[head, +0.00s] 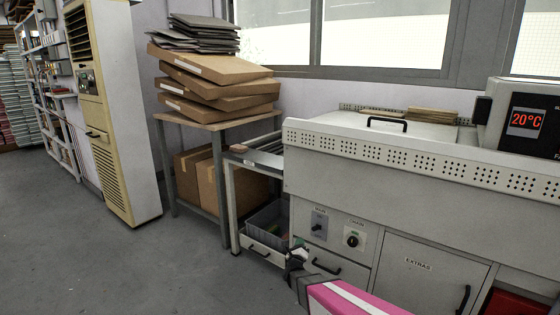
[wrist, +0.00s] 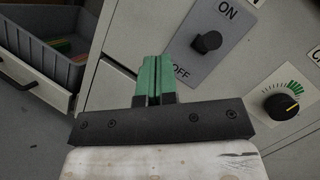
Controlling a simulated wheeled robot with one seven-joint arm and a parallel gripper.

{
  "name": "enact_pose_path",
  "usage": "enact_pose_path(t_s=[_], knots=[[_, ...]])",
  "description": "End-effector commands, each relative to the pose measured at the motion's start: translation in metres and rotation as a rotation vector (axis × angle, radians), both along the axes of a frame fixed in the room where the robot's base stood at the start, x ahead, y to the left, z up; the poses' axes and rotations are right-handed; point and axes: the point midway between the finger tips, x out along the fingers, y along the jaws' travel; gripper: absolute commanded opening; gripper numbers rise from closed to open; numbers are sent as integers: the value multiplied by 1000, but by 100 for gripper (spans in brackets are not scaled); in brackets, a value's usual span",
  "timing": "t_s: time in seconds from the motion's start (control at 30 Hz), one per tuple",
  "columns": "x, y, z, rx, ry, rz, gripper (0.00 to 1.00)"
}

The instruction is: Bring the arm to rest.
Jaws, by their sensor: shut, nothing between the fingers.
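My gripper (wrist: 153,80) shows in the wrist view with its two green fingers pressed together and nothing between them. A dark part of it (head: 296,262) shows low in the head view, in front of the lower left of the grey machine (head: 370,180). In the wrist view, the fingers lie below and left of the black ON/OFF knob (wrist: 208,42), over the panel in the picture. I cannot tell the exact gap to the panel, but no contact is visible.
A dial (wrist: 282,107) is on the right in the wrist view. A grey bin (head: 268,222) stands on a low shelf left of the machine. A table (head: 205,124) holds stacked cardboard boxes (head: 215,75). Open floor (head: 130,260) lies at the left.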

Motion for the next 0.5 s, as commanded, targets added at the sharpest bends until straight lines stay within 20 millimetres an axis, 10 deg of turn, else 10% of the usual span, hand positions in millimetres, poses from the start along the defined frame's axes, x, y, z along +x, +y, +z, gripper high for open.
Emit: enact_pose_path(t_s=[0.5], knots=[[-46, -7, 25, -964, 728, 437, 0]])
